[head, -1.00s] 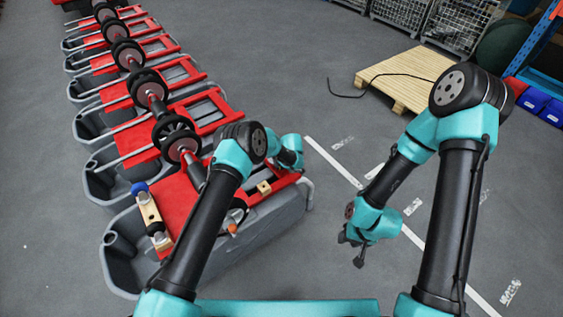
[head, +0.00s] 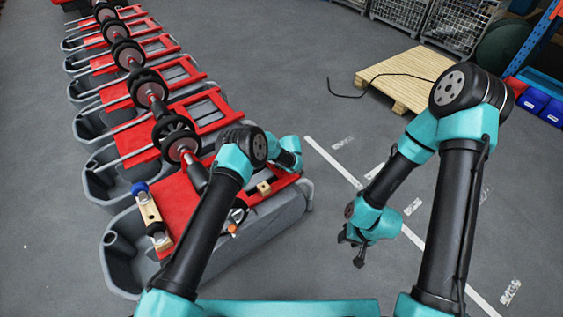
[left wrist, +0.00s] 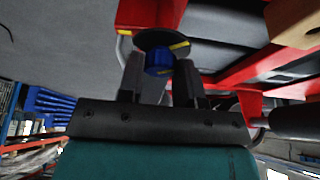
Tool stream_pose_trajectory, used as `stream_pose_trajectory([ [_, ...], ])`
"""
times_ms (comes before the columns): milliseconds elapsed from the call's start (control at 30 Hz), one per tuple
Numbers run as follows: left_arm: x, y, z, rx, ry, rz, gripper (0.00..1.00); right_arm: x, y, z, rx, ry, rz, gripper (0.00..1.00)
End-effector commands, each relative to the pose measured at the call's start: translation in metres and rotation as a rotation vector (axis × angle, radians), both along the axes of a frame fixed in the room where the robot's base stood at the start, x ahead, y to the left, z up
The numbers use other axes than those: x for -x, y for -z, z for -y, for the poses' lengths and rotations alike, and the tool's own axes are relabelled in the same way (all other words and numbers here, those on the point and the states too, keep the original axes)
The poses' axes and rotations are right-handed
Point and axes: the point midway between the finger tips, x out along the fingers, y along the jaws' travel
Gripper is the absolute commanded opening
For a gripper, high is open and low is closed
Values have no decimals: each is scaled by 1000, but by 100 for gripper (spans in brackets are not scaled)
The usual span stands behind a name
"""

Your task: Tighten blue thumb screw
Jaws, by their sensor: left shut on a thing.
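The blue thumb screw (left wrist: 158,62) shows in the left wrist view, under a dark round disc (left wrist: 162,42) with yellow marks, at the end of a red frame part. My left gripper (left wrist: 160,84) has its fingers on either side of the blue knob and is shut on it. In the head view the left fingertips and the screw are hidden behind my own arm and the tank top. My right gripper (head: 352,248) hangs empty over the floor right of the tank, its fingers apart.
The nearest grey tank (head: 122,262) has a red top, with a wooden block (head: 264,187) and a roller bracket (head: 149,212) on it. More tanks run in a row behind it. A pallet (head: 400,80) lies at the back right.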

Motion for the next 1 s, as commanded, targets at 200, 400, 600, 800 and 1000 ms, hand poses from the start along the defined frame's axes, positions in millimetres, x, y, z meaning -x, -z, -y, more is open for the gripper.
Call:
stream_pose_trajectory([
  [200,0,0,0,0,5,0,9,0,0,0,0,0,0,43],
  [400,0,0,-1,-1,44,-2,9,0,0,0,0,0,0,43],
  [600,1,0,-2,1,136,-2,9,0,0,0,0,0,0,43],
  [800,1,0,-3,1,285,-1,9,0,0,0,0,0,0,43],
  [1000,1,0,-5,0,469,-1,9,0,0,0,0,0,0,43],
])
